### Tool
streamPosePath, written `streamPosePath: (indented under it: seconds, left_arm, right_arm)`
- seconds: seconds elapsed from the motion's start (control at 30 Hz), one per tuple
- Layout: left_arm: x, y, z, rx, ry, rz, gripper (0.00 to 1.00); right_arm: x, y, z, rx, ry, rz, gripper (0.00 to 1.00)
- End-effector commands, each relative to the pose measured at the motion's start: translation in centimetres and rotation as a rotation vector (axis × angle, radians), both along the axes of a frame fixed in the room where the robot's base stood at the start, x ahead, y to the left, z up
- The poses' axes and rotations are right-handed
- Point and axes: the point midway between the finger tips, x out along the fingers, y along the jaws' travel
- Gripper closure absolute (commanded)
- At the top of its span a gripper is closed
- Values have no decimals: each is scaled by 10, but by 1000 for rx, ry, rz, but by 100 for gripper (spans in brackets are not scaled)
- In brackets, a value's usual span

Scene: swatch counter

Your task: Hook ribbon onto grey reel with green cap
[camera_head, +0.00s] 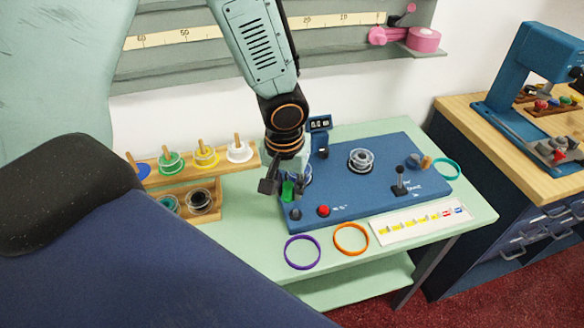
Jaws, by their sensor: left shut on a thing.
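My left gripper (282,187) reaches down from the top over the left end of the blue machine (385,190). It is shut on a small green thing (288,190), which looks like a green cap. The fingers hide part of it. A pale grey reel (306,176) shows partly behind the gripper; I cannot tell whether the green piece belongs to it. Another grey reel (361,160) sits on the machine's middle. A purple ribbon loop (302,252) and an orange loop (351,239) lie in front of the machine, a teal loop (446,169) at its right end. My right gripper is not in view.
A wooden rack (228,163) with several coloured spools on pegs stands left of the machine. The machine carries a red button (323,211) and a black lever (399,184). A white sample strip (419,223) lies in front. A second bench (470,118) stands at right.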

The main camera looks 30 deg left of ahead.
Motion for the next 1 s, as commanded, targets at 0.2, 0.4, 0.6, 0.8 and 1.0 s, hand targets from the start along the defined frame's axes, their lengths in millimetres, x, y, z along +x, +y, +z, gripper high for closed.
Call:
streamPosePath:
  seconds: [0.2, 0.4, 0.6, 0.8, 1.0]
  left_arm:
    - [10, 6, 3, 1, 3, 19, 84]
    - [26, 14, 1, 2, 3, 29, 84]
    - [51, 22, -2, 2, 1, 31, 84]
    - [77, 28, -2, 2, -2, 24, 84]
    - [108, 32, 5, 2, -3, 9, 84]
  right_arm:
    - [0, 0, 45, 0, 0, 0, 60]
    - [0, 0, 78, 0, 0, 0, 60]
    - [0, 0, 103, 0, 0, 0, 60]
    - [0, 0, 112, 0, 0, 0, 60]
    - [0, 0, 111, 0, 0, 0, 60]
